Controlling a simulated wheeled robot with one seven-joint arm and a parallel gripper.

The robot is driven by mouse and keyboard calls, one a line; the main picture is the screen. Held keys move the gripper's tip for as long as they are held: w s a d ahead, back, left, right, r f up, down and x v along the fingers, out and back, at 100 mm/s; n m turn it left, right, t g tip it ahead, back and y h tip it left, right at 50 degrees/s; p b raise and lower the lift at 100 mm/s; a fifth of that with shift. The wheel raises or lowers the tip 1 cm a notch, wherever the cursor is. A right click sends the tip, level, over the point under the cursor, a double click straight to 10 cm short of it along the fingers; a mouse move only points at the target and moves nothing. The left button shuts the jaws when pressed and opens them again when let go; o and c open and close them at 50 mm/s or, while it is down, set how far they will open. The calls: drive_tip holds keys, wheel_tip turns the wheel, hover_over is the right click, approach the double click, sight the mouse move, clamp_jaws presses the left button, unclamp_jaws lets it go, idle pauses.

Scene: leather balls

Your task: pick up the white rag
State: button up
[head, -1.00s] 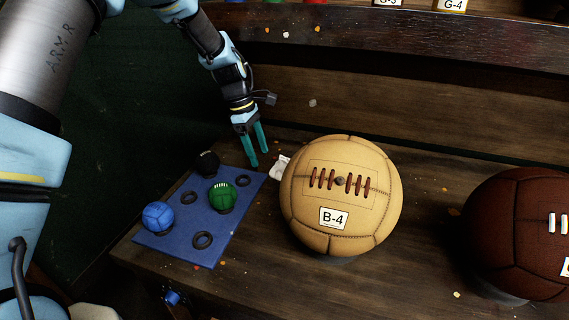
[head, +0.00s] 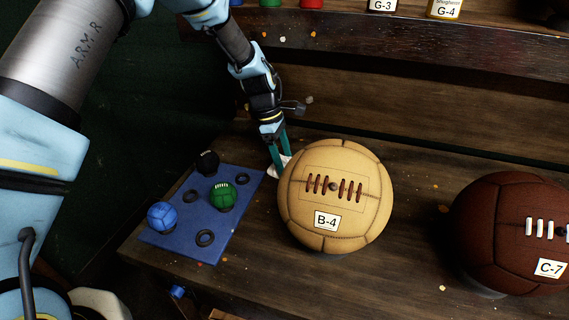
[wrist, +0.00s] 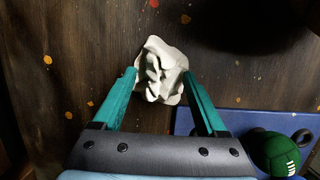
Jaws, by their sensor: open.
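The white rag (wrist: 160,70) is a crumpled cloth on the dark wooden bench. In the wrist view it lies at and just beyond the fingertips, partly in the gap between them. In the head view only a small part of the rag (head: 285,162) shows, beside the tan ball and behind my fingers. My gripper (head: 279,165) points down at the rag with teal fingers. In the wrist view my gripper (wrist: 160,78) is open, one finger on each side of the rag's near part. I cannot tell whether the fingers touch it.
The tan ball B-4 (head: 350,215) stands close right of my gripper. A blue mat (head: 180,245) with small blue, green and black balls lies to the left. A dark brown ball C-7 (head: 500,225) is far right. A shelf (head: 400,50) runs behind.

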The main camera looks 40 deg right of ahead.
clamp_jaws()
idle(0.4)
drive_tip(key=shift+r, duration=0.3)
idle(0.3)
